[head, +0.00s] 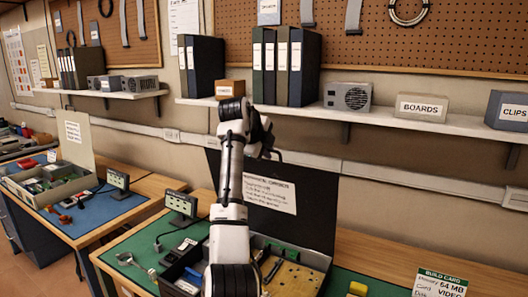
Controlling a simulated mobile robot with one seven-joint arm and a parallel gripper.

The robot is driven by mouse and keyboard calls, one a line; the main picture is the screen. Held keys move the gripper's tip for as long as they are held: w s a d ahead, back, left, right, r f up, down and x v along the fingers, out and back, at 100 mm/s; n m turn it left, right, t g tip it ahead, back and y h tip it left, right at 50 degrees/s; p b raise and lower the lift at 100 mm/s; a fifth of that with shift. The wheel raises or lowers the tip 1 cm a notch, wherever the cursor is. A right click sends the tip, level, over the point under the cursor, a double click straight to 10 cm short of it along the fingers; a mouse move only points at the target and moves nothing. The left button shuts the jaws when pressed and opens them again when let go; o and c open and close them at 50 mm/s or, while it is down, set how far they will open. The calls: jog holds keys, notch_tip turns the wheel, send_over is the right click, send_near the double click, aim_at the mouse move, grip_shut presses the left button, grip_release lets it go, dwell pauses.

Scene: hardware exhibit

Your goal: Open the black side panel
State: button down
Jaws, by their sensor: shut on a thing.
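The black side panel (318,206) stands upright at the back of a dark open case on the workbench, with a white printed sheet (269,193) in front of its face. My arm rises in front of the case and hides the panel's left part and the middle of the case. My gripper (275,155) is at the panel's top edge, small and dark against it. It is shut on the panel there, though the contact itself is hard to make out.
The case (318,262) holds a tan perforated board (291,279) and small parts. A small screen (183,204) stands left on the green mat (140,243). A build card (438,285) stands at the right. A shelf (420,121) with binders and boxes runs above the panel.

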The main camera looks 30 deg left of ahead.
jog(key=shift+w+f, duration=0.1)
jog(key=shift+f, duration=0.1)
jog(key=c, duration=1.6)
grip_release()
jog(key=shift+w, duration=0.1)
jog(key=shift+r, duration=0.15)
jog(key=b+v, duration=0.4)
jog(key=v, duration=0.9)
jog(key=shift+s+r, duration=0.25)
